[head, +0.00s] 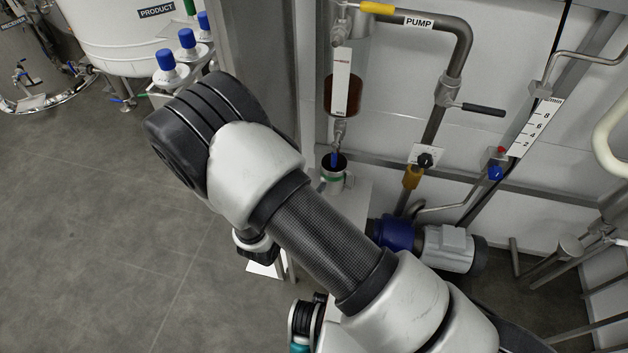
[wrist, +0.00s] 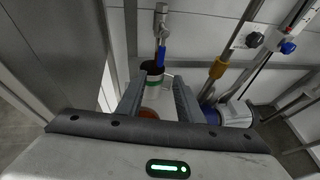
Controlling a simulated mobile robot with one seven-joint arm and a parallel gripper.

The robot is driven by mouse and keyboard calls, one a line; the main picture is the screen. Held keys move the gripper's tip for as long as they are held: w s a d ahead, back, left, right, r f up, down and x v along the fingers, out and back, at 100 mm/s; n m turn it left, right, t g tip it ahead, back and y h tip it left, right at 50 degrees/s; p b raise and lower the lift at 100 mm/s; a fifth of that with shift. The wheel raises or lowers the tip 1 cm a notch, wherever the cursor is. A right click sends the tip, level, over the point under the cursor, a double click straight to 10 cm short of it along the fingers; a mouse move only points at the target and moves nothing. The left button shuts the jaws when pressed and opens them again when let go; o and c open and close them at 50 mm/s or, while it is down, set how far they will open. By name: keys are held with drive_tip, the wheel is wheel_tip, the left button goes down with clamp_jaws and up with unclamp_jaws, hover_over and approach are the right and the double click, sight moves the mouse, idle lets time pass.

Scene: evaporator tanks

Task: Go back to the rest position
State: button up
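My arm (head: 310,230) reaches across the head view from the lower right to the upper left, bent at a dark elbow. It hides my gripper in that view. In the wrist view my gripper (wrist: 160,84) has its two grey fingers spread apart, with a clear gap between them. A white cup with a green band (head: 334,181) stands below a valve on a light stand. The cup shows in the wrist view (wrist: 153,88) beyond the fingertips. A reddish-brown round thing (wrist: 148,113) shows lower in the gap; I cannot tell what it is.
A sight glass with brown liquid (head: 343,92) hangs above the cup. The PUMP pipe (head: 455,60) and a blue and grey motor (head: 445,248) are at the right. A white PRODUCT tank (head: 120,40) stands upper left. The floor (head: 90,230) at left is clear.

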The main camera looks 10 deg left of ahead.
idle(0.4)
drive_tip(key=w+d+r+m+g+h, duration=0.3)
drive_tip(key=d+r+m+g+h, duration=0.25)
drive_tip(key=d+r+m, duration=0.95)
drive_tip(key=s+d+r+m+g+y, duration=0.2)
drive_tip(key=s+d+r+m+g, duration=0.3)
drive_tip(key=s+d+r+m, duration=0.55)
drive_tip(key=s+d+r+m+t+y, duration=0.3)
drive_tip(key=s+r+m+y, duration=0.3)
drive_tip(key=s+r+m, duration=0.4)
wheel_tip(320, 180, up, 20)
drive_tip(key=n+p, duration=0.2)
drive_tip(key=p, duration=1.7)
drive_tip(key=shift+w+a, duration=0.15)
drive_tip(key=shift+w, duration=0.25)
